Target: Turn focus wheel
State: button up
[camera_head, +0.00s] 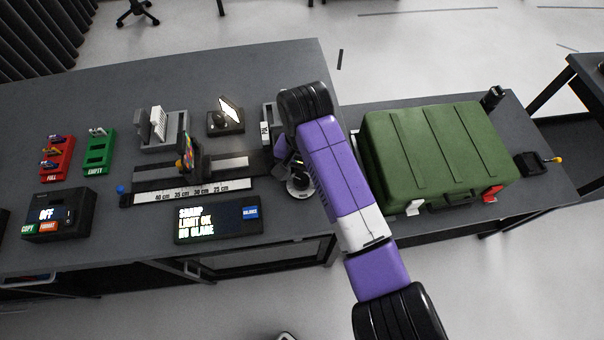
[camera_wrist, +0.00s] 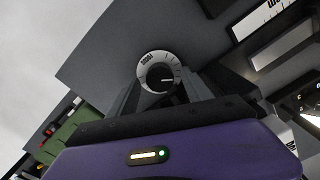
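The focus wheel is a black knob with a white pointer in a pale marked dial ring (camera_wrist: 158,73). In the wrist view it sits at the middle, its pointer toward the right. In the head view the dial (camera_head: 299,192) shows partly beside my purple arm. My gripper (camera_wrist: 160,97) has its dark fingers apart, one on each side below the dial in the wrist view. I see no finger closed on the knob; contact cannot be told. In the head view my arm mostly hides the gripper. A display (camera_head: 218,219) reads "SHARP", "LIGHT OK", "NO GLARE".
A ruled rail (camera_head: 193,191) with a colourful plate (camera_head: 185,152) lies left of the dial. A lamp (camera_head: 226,116) stands behind it. A green case (camera_head: 437,150) stands right of my arm. Red (camera_head: 57,158) and green (camera_head: 99,153) racks and a black switch box (camera_head: 58,214) are at left.

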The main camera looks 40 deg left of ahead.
aim_at(303, 179)
jog(key=shift+r+b, duration=0.5)
jog(key=shift+r, duration=3.4)
